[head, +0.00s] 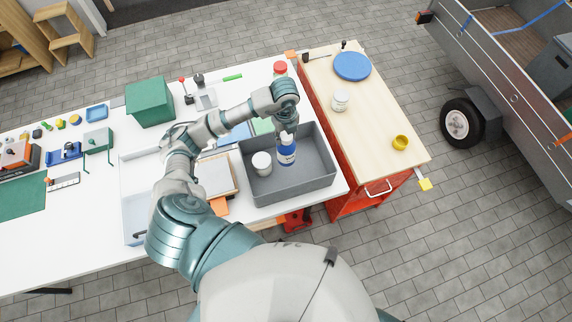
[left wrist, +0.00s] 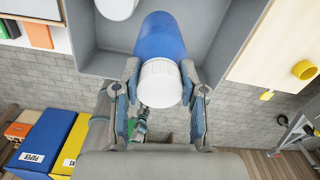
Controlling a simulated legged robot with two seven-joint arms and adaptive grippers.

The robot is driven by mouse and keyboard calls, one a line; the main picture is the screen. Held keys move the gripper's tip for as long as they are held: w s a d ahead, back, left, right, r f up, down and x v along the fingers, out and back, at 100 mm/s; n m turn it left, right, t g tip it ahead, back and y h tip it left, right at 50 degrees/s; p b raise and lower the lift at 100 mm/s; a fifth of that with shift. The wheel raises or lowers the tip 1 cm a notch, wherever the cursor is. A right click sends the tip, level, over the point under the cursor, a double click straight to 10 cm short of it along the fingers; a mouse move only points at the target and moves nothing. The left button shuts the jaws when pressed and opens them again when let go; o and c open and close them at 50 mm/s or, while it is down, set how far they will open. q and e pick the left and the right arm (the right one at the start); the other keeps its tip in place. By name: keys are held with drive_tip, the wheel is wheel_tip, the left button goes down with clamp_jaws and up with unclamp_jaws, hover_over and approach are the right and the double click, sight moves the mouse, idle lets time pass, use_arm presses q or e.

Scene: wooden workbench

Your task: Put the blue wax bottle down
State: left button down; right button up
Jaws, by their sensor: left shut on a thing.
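The blue wax bottle (head: 286,155) has a blue body with a white label in the head view. My left gripper (head: 287,133) is shut on its upper part from above. The bottle is upright over the grey tray (head: 318,188), inside its walls; I cannot tell whether its base touches the tray floor. In the left wrist view the bottle's blue body (left wrist: 162,38) and white cap (left wrist: 160,83) show between the two fingers of the left gripper (left wrist: 160,92). My right gripper is not in view.
A white tub (head: 262,163) stands in the tray, left of the bottle. The wooden-topped cabinet (head: 372,125) at right holds a white can (head: 340,102), a blue disc (head: 352,66) and a yellow cup (head: 401,142). The tray's right part is free.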

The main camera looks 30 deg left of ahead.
use_arm(q)
wheel_tip(320, 180, down, 5)
drive_tip(key=shift+a+r+p, duration=0.1)
drive_tip(key=shift+a+p, duration=0.05)
drive_tip(key=shift+p, duration=0.15)
drive_tip(key=shift+f, duration=2.35)
drive_tip(key=c, duration=0.6)
unclamp_jaws()
drive_tip(key=shift+f, duration=0.1)
drive_tip(key=shift+c, duration=0.2)
wheel_tip(320, 180, up, 12)
drive_tip(key=shift+r+b, duration=0.1)
drive_tip(key=shift+b, duration=0.45)
